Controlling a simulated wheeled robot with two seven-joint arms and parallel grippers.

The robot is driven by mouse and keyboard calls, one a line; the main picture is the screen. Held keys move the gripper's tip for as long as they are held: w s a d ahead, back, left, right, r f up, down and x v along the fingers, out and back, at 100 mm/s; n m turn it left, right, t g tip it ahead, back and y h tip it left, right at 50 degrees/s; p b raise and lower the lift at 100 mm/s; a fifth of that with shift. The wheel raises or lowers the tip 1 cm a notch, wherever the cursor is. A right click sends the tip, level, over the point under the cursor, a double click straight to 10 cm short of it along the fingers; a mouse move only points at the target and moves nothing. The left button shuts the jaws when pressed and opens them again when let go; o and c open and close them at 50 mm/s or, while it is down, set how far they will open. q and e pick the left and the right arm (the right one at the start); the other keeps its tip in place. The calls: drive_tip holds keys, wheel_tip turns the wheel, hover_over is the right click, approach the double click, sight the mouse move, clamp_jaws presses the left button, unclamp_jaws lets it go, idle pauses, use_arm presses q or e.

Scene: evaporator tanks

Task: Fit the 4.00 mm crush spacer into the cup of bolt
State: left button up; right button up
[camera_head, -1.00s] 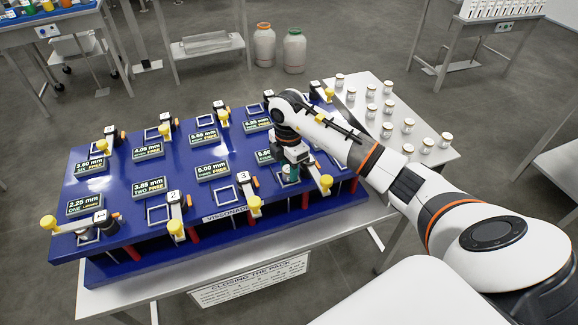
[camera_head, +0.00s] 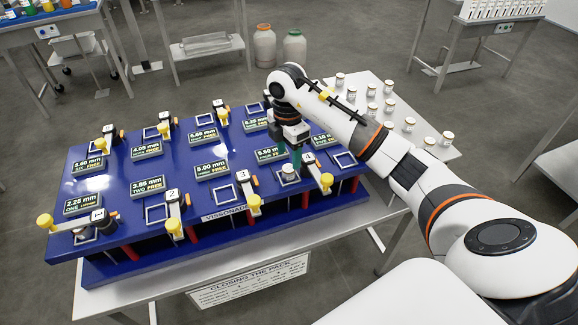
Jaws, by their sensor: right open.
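The blue bench (camera_head: 105,190) carries several square-framed cups, each with a yellow-knobbed clamp arm and a size display. A small pale cylinder, seemingly a spacer (camera_head: 289,175), stands upright at the cup by the clamp marked 4 (camera_head: 308,158). Whether it is fully seated, and its size, cannot be read. My right gripper (camera_head: 290,160) is open, just above and behind this cylinder, pointing down, with its teal fingers apart and nothing visible between them. Several similar spacers (camera_head: 389,105) stand on the white side table. My left gripper is not in view.
The side table (camera_head: 355,88) adjoins the bench on the right. Yellow knobs (camera_head: 326,181) stand up along the bench's front edge near my right gripper. The cup frame by clamp 2 (camera_head: 157,213) looks empty. A sign (camera_head: 250,280) hangs at the front.

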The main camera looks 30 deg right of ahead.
sight(288, 166)
wheel_tip(288, 166, up, 7)
drive_tip(key=shift+w+f, duration=0.1)
drive_tip(key=shift+f, duration=0.1)
idle(0.6)
